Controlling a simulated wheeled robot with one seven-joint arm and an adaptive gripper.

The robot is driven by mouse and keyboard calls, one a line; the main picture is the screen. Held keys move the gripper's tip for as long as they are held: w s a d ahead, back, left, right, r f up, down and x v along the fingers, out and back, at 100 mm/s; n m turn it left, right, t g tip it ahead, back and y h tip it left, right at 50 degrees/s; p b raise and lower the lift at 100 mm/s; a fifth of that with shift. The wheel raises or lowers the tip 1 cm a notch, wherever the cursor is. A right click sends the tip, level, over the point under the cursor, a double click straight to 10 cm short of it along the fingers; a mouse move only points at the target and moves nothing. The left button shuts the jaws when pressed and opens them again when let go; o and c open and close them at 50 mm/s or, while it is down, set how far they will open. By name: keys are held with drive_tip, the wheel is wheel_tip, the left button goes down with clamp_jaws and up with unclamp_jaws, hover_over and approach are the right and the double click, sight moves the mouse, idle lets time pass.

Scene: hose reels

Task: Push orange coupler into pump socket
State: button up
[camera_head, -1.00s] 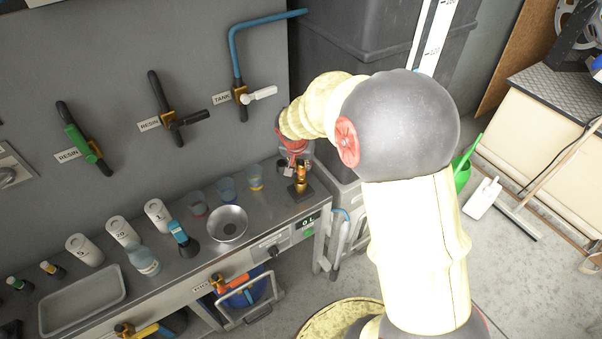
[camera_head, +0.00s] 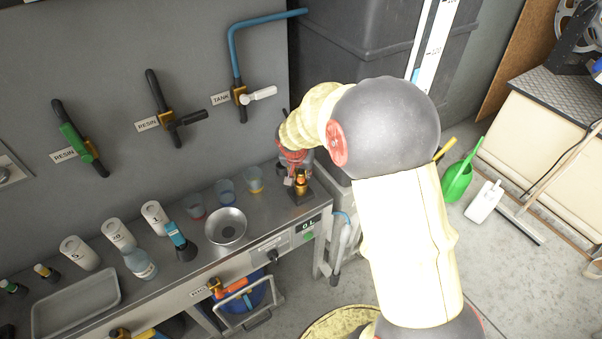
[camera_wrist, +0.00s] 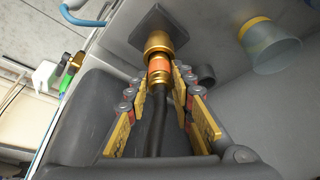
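The orange coupler (camera_wrist: 159,65) is on the end of a dark hose (camera_wrist: 158,115) that runs back between my fingers. In the wrist view it lines up with the brass pump socket (camera_wrist: 157,43) and appears to meet it. I cannot tell how deep it sits. The socket (camera_head: 301,188) stands on a square plate at the right end of the bench. My gripper (camera_wrist: 160,82) has its fingertips close on both sides of the coupler's rear end and looks shut on it. In the head view my gripper (camera_head: 293,163) is just above and left of the socket, partly hidden.
Several cups and a metal bowl (camera_head: 226,226) stand left of the socket on the bench (camera_head: 190,268). One clear cup (camera_wrist: 272,48) is close by in the wrist view. The wall behind carries valves and a blue pipe (camera_head: 233,45). A dark tank (camera_head: 345,85) stands behind my arm.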

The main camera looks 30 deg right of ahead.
drive_tip(key=o, duration=0.3)
drive_tip(key=shift+r, duration=0.1)
drive_tip(key=shift+r, duration=0.15)
drive_tip(key=s+a+r+n+p, duration=0.1)
drive_tip(key=s+a+r, duration=0.35)
drive_tip(key=r, duration=0.35)
drive_tip(key=s+a+r+n+t+y+p, duration=0.1)
drive_tip(key=s+a+r+n+p, duration=0.15)
drive_tip(key=s+r, duration=0.45)
drive_tip(key=s+a+r+n+p, duration=0.1)
drive_tip(key=s+a+r, duration=0.3)
drive_tip(key=r, duration=0.5)
drive_tip(key=s+a+n, duration=0.1)
drive_tip(key=s+a, duration=0.1)
drive_tip(key=s, duration=0.2)
drive_tip(key=s+a+r+n+t+y, duration=0.1)
drive_tip(key=s, duration=0.3)
drive_tip(key=s+a+r+n+y, duration=0.1)
drive_tip(key=s+a+n, duration=0.1)
drive_tip(key=s, duration=0.2)
drive_tip(key=shift+s+a, duration=0.2)
drive_tip(key=shift+a, duration=0.1)
drive_tip(key=shift+d, duration=0.1)
drive_tip(key=shift+c, duration=0.9)
